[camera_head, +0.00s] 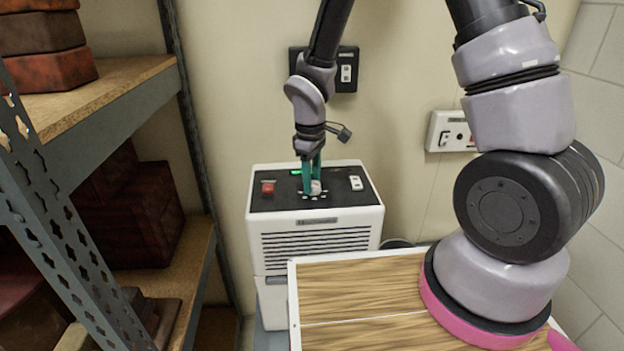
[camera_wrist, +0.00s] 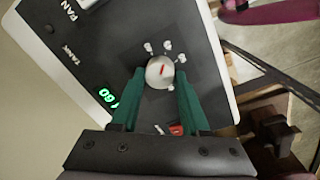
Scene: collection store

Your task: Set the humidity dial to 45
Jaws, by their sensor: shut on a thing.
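The humidity dial (camera_wrist: 160,74) is a round pale knob with a red pointer mark, set in the dark top panel of a white humidity unit (camera_head: 315,245). White marks sit around part of it. My gripper (camera_wrist: 160,80) has its two teal fingers on either side of the dial, shut on it. In the head view my gripper (camera_head: 314,186) points down onto the panel, and its fingers partly hide the dial (camera_head: 316,188). A green lit display (camera_wrist: 107,97) beside the dial seems to read 60, partly hidden by a finger.
A red switch (camera_head: 268,187) and a white switch (camera_head: 356,183) flank the dial on the panel. A metal shelf with brown boxes (camera_head: 130,205) stands at left. Wall sockets (camera_head: 452,131) are behind. A wood-topped surface (camera_head: 360,286) lies in front at right.

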